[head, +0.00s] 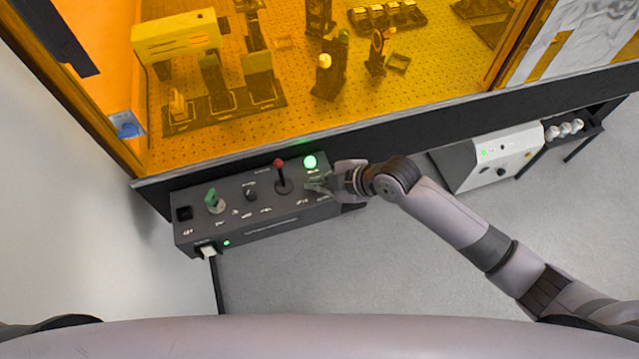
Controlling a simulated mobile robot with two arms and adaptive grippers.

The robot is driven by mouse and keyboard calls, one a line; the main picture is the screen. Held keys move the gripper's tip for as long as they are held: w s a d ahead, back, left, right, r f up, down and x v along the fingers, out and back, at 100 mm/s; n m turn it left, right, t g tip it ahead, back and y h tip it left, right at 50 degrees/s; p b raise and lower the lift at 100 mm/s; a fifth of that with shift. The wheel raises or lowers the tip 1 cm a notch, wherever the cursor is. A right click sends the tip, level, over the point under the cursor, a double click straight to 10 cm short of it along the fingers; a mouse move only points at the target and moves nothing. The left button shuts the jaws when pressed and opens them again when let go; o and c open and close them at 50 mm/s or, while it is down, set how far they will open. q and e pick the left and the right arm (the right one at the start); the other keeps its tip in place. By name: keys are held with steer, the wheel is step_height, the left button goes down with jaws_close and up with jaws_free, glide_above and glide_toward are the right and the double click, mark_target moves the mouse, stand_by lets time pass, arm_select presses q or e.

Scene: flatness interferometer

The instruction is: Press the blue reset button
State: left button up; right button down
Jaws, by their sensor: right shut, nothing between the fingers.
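A dark control box (265,228) is mounted at the front edge below the orange enclosure. Its top carries a lit green button or lamp (310,162), a red-tipped lever (279,170), a black knob (250,193), a green key-like switch (213,202) and a black square part (184,213). I cannot make out a blue button; the right end of the panel is partly covered by my right gripper. My right gripper (312,184) is shut and empty, low over that right end, just below the green light. I cannot tell whether it touches the panel. My left gripper is not in view.
An orange transparent enclosure (400,105) covers an optics table behind the box. A white instrument (485,160) stands at right. A cable (215,280) with a white plug hangs from the box front. Grey floor (350,270) is clear in front.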

steer(key=shift+r+p, duration=0.65)
steer(key=shift+r, duration=0.1)
steer(key=shift+r, duration=0.1)
step_height(320, 180, up, 5)
steer(key=p, duration=0.4)
stand_by(0.6)
